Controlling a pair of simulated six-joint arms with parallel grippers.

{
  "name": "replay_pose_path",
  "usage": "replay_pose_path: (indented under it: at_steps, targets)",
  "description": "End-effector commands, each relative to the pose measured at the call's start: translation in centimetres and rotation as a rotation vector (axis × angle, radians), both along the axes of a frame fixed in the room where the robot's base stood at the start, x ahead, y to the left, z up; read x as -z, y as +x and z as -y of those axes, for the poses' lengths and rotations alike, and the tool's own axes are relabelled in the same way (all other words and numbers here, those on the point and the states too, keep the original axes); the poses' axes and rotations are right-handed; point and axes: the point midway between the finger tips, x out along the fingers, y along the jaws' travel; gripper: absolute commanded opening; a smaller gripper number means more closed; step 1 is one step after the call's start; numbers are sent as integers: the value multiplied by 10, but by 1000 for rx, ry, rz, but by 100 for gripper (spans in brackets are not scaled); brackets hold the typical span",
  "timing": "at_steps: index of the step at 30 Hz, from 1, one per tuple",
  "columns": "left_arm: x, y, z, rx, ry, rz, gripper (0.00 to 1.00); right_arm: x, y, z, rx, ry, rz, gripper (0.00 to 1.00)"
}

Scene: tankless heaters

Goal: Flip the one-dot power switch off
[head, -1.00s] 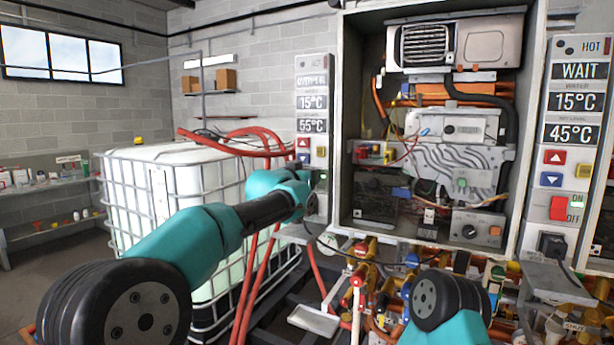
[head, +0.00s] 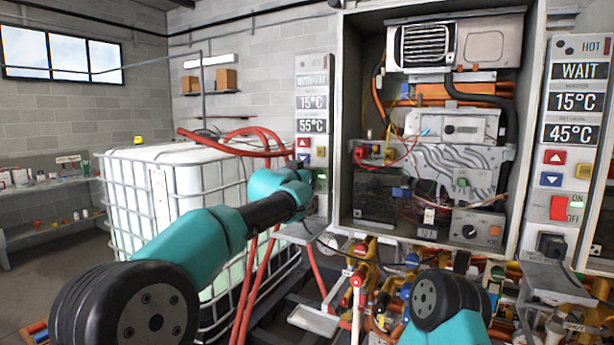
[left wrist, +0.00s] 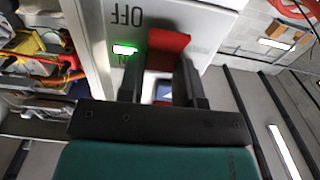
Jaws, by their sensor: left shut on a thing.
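The left heater's control panel (head: 313,115) shows left of the open cabinet in the head view. My left arm covers its lower part, including most of its switch. In the left wrist view the red power switch (left wrist: 170,45) sits between the fingers of my left gripper (left wrist: 160,72), which is shut on it. The OFF mark (left wrist: 124,15) and a lit green ON mark (left wrist: 125,49) show beside the switch. A second panel (head: 571,130) at the right has its own red switch (head: 563,208). My right gripper is out of view.
The open heater cabinet (head: 340,120) stands between the panels. Pipes and valves (head: 375,265) crowd the space below it. A white caged tank (head: 180,190) with red hoses is at the left, behind my left arm.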

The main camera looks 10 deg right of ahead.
Motion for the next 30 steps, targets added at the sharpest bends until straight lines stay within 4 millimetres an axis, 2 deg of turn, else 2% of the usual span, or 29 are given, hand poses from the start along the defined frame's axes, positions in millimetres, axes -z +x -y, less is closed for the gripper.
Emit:
replay_pose_path:
  at_steps: [8,30]
  targets:
    - [1,-1,1,6,-21,23,8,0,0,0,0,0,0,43]
    - [9,-5,-3,0,-234,285,8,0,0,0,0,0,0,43]
